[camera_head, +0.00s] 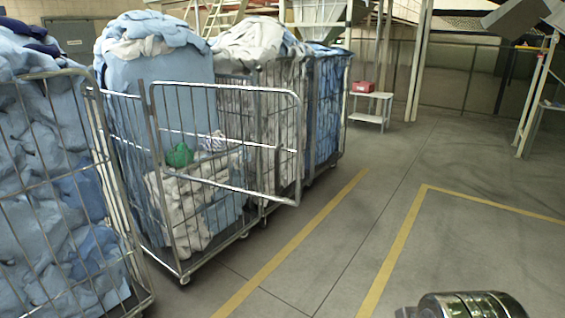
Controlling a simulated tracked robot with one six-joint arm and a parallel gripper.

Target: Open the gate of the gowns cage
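A wire roll cage (122,165) at centre left holds a tall pile of light blue cloth, with grey-white cloth and a green bundle (179,155) lower down. No label shows which cage is the gowns cage. A half-height wire gate (299,150) on this cage stands out at an angle, its free edge to the right, in front of the neighbouring cage. Its latch is too small to make out. My gripper's fingers are not in view. A metal cylindrical part of mine (470,305) shows at the bottom right, well apart from the gate.
Another cage with blue cloth (50,190) stands at the near left. Cages with grey-white cloth (250,45) and blue cloth (328,110) stand behind. A small white stand (370,110) holds a red box (361,87). Yellow lines (400,245) mark the clear floor at right.

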